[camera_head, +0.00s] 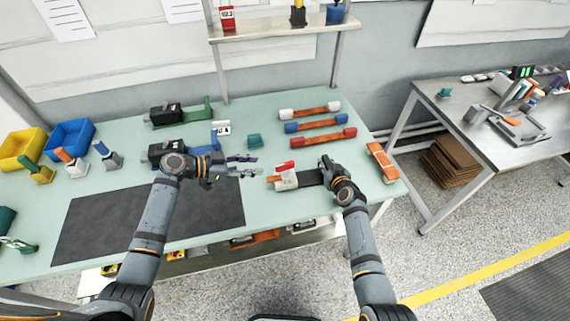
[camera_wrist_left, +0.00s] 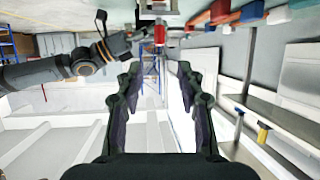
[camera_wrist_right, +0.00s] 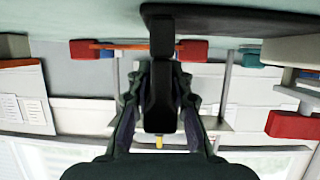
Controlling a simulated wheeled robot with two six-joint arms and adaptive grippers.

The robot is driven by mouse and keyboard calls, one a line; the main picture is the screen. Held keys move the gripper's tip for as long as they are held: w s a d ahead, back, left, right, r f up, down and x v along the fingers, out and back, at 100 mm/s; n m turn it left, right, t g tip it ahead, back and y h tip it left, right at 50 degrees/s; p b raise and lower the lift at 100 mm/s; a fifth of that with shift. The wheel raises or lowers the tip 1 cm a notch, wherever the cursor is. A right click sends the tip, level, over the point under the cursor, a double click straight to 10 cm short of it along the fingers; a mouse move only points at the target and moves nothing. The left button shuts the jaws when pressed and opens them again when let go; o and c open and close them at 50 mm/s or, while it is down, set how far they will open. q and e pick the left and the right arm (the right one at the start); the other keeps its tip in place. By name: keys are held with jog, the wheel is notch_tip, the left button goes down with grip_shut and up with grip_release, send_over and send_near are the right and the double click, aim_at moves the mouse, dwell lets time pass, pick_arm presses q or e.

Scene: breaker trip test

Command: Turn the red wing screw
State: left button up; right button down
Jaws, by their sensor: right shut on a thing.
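A small pale block (camera_head: 287,185) with a red top piece (camera_head: 284,166), which looks like the red wing screw, sits at the front of the bench between my grippers. An orange part shows at its left side. A red piece also shows ahead in the left wrist view (camera_wrist_left: 160,34), beyond the fingertips. My left gripper (camera_head: 244,166) is open and empty, left of the block, pointing at it and apart from it. My right gripper (camera_head: 326,168) is shut on a black upright part (camera_wrist_right: 160,95). That part joins a flat black base (camera_head: 309,178) next to the pale block.
A dark mat (camera_head: 150,215) lies at the front left. Red (camera_head: 325,138), blue (camera_head: 316,122) and white-ended (camera_head: 310,109) bars lie behind. An orange piece (camera_head: 381,162) lies at the right edge. Black devices (camera_head: 168,113) stand at the back left. A shelf (camera_head: 282,30) rises behind.

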aim_at(283, 164)
pick_arm(q)
jog(key=x, duration=1.2)
jog(key=shift+f, duration=0.1)
grip_shut()
